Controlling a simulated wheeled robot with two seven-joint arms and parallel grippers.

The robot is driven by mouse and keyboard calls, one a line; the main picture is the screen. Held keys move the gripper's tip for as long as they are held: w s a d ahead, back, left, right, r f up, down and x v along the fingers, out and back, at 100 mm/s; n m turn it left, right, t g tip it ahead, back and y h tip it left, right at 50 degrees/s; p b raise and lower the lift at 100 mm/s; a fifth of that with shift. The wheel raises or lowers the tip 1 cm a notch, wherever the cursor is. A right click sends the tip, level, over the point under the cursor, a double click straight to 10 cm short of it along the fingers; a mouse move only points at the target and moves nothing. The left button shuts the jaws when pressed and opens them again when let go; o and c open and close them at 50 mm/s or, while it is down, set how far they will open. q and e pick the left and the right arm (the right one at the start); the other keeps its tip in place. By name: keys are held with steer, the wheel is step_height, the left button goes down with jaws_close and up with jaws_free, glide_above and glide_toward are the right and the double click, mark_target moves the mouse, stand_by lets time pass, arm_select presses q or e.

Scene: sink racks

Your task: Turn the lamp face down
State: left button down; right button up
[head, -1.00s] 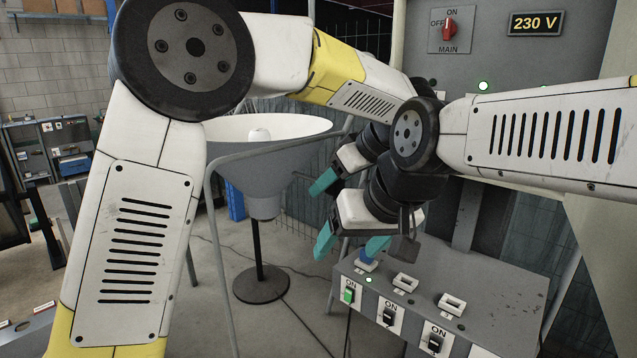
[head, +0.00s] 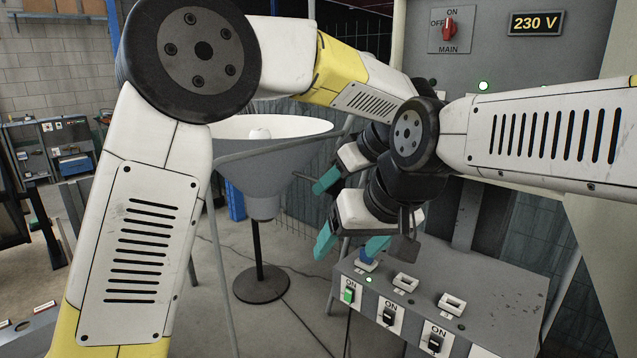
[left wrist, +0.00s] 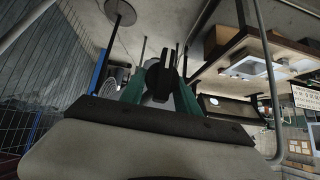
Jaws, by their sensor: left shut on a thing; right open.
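The lamp has a wide grey shade (head: 262,178) with its open white face upward and a pale bulb (head: 259,134) inside. My left arm covers the shade's upper left. Its dark pole (head: 257,245) stands on a round base (head: 262,284). My left gripper (head: 326,181) is just right of the shade, its jaws partly hidden. The left wrist view shows its teal fingers (left wrist: 158,82) shut on a dark part; I cannot tell whether this belongs to the lamp. My right gripper (head: 350,243) is open, below it, one fingertip close above a blue plug (head: 367,259).
A grey control box (head: 480,282) with sockets and ON switches stands at the lower right; one switch (head: 347,295) is green. A grey tube frame (head: 215,235) stands around the lamp. A wall panel (head: 480,60) is behind. Cables cross the floor.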

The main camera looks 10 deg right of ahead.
arm_select(q)
steer(key=shift+d+m+g+y, duration=0.15)
steer(key=shift+m+g+y, duration=0.35)
steer(key=shift+y, duration=0.3)
steer(key=shift+w+f+m+g+y, duration=0.15)
steer(key=shift+m+g+y, duration=0.65)
steer(key=shift+y, duration=0.5)
arm_select(e)
steer(key=shift+c, duration=0.2)
